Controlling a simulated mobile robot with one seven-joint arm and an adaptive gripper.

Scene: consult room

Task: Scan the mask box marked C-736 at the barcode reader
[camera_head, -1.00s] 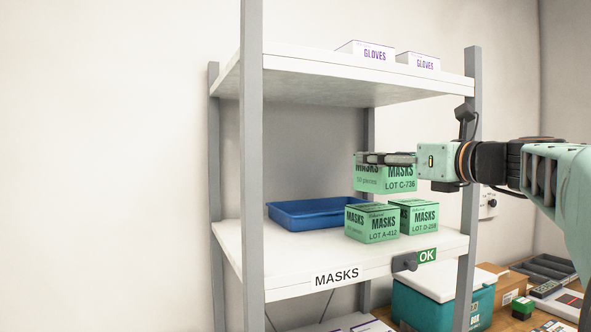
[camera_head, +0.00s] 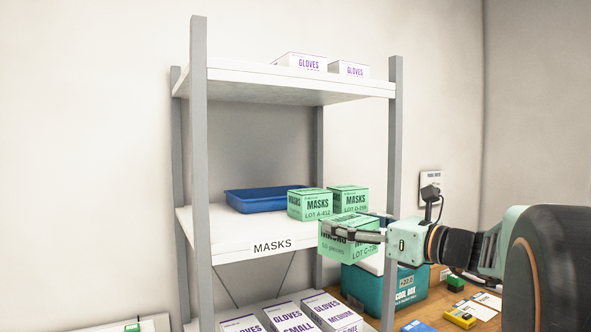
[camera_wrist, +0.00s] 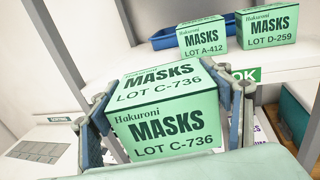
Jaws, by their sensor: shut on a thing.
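The green mask box marked C-736 (camera_head: 362,251) is held in my gripper (camera_head: 330,230), in front of the right end of the masks shelf, a little below its surface. In the wrist view the box (camera_wrist: 168,128) sits between both fingers (camera_wrist: 168,105), its lot label facing the camera. The gripper is shut on it. A green OK sign (camera_wrist: 246,75) shows on the shelf edge just behind the right finger in the wrist view. I cannot make out a barcode reader now; the box and gripper cover that part of the shelf edge in the head view.
Mask boxes A-412 (camera_head: 310,204) and D-259 (camera_head: 349,198) stand on the masks shelf (camera_head: 230,240) beside a blue tray (camera_head: 262,200). Glove boxes (camera_head: 285,318) fill the shelf below. A teal cool box (camera_head: 385,292) stands on the wooden counter at right.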

